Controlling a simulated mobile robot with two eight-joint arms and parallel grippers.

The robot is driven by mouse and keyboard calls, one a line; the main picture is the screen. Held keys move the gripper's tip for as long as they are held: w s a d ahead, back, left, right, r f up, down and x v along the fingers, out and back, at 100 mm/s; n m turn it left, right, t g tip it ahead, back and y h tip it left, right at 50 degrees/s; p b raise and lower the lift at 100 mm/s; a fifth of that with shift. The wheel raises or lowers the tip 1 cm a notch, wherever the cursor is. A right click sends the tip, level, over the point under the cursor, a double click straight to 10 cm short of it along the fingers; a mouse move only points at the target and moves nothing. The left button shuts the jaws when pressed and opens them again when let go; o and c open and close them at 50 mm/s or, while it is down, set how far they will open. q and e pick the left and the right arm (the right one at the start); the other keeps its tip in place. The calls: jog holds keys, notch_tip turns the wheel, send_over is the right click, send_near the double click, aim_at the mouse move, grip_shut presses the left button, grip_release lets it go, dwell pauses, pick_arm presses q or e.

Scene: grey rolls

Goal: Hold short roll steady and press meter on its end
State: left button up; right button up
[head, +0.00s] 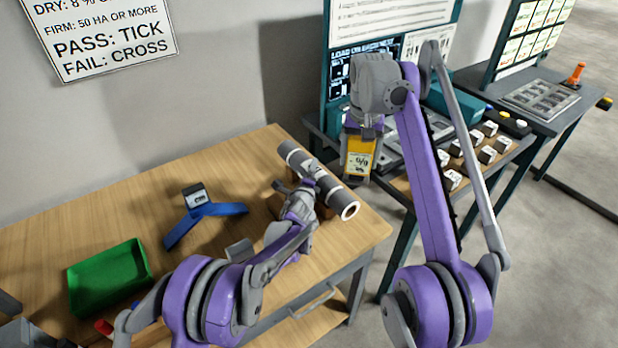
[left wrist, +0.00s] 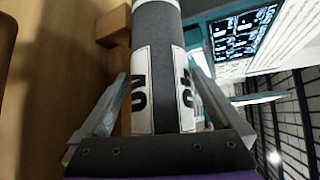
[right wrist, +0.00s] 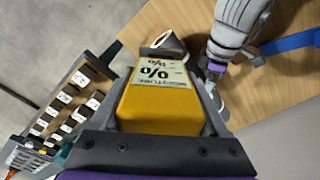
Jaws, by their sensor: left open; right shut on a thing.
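The short grey roll (head: 330,186) with white labels lies tilted across a wooden block (head: 325,204) at the table's right end, its hollow end facing front right. My left gripper (head: 298,188) is at the roll's middle; in the left wrist view its open fingers stand on both sides of the labelled roll (left wrist: 158,45). My right gripper (head: 362,145) is shut on the yellow meter (head: 357,160) and holds it in the air, apart from the roll. The right wrist view shows the meter (right wrist: 158,108) with a "%" display and the roll's end (right wrist: 166,44) beyond it.
A green tray (head: 108,278) and a blue stand with a small dark device (head: 196,196) sit on the wooden table (head: 60,236) to the left. Right of the table, a bench holds several labelled blocks (head: 452,179) beside teal panels. A gap separates the two.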

pick_arm(q)
jog(key=c, duration=1.4)
pick_arm(e)
jog(key=f, duration=0.2)
jog(key=w+d+f+m+y, duration=0.1)
jog(key=f, duration=0.2)
jog(key=w+d+f+y, duration=0.1)
jog(key=f, duration=0.1)
jog(key=shift+d+f+m+t, duration=0.2)
jog(key=shift+m+t, duration=0.2)
jog(key=d+f+m+t+y, duration=0.2)
jog(key=d+f+t+y, duration=0.15)
jog(key=d+y, duration=0.35)
jog(key=s+f+m+t+y, duration=0.1)
jog(key=s+f+m+t, duration=0.4)
jog(key=s+f+t, duration=0.4)
jog(key=s, duration=0.4)
jog(key=shift+s+a+f+y, duration=0.15)
jog(key=shift+s+a+y, duration=0.05)
jog(key=shift+a+y, duration=0.2)
jog(key=shift+t, duration=0.25)
